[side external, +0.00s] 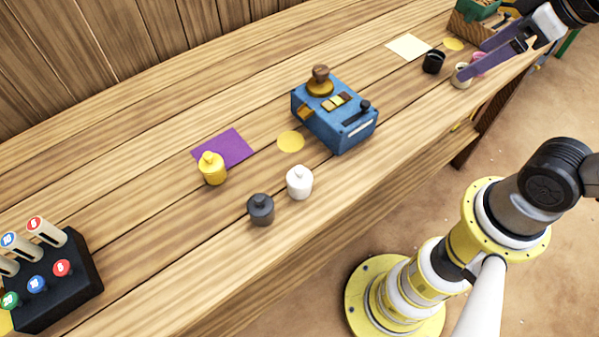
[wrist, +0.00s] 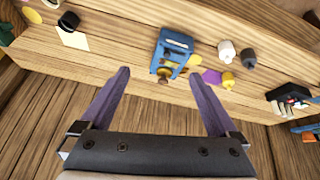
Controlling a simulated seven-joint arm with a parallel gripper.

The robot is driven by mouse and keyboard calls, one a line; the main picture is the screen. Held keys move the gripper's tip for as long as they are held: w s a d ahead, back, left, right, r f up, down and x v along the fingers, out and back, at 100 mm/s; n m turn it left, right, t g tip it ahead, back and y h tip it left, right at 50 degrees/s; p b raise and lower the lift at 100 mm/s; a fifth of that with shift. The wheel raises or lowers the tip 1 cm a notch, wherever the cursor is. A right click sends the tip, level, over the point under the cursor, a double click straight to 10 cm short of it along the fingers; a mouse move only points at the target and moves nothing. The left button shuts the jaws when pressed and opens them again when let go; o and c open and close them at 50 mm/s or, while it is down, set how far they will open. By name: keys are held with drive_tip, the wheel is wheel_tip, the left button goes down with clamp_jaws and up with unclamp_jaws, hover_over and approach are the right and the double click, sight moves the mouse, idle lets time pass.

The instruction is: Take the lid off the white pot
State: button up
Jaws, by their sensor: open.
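The white pot (side external: 299,183) stands upright on the wooden table with its knobbed lid on, between the dark grey pot and the blue device. It also shows in the wrist view (wrist: 227,52), beyond the fingers to the upper right. My gripper (side external: 490,60) is at the upper right of the side view, far from the white pot. Its two purple fingers (wrist: 160,85) are spread wide in the wrist view, with nothing held between them.
A dark grey pot (side external: 261,209) and a yellow pot (side external: 212,168) stand close to the white pot. A blue device (side external: 345,130) stands behind it to the right. A purple square (side external: 236,147) lies flat. A black rack (side external: 65,285) stands far left. The table front is fairly clear.

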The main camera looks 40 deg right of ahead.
drive_tip(key=w+a+r+n+g, duration=0.2)
drive_tip(key=w+a+n, duration=0.25)
drive_tip(key=w, duration=0.35)
drive_tip(key=n+g, duration=0.4)
drive_tip(key=n, duration=0.3)
hover_over(299, 169)
drive_tip(key=f, duration=2)
drive_tip(key=shift+s+a+f, duration=0.25)
drive_tip(key=shift+s+f, duration=0.05)
drive_tip(key=shift+f, duration=0.05)
drive_tip(key=shift+w+d+f, duration=0.15)
drive_tip(key=shift+f, duration=1.25)
drive_tip(key=shift+w+d+f, duration=0.15)
drive_tip(key=shift+f, duration=1.2)
drive_tip(key=c, duration=1.4)
drive_tip(key=shift+r, duration=0.1)
drive_tip(key=shift+c, duration=0.2)
drive_tip(key=shift+r, duration=0.1)
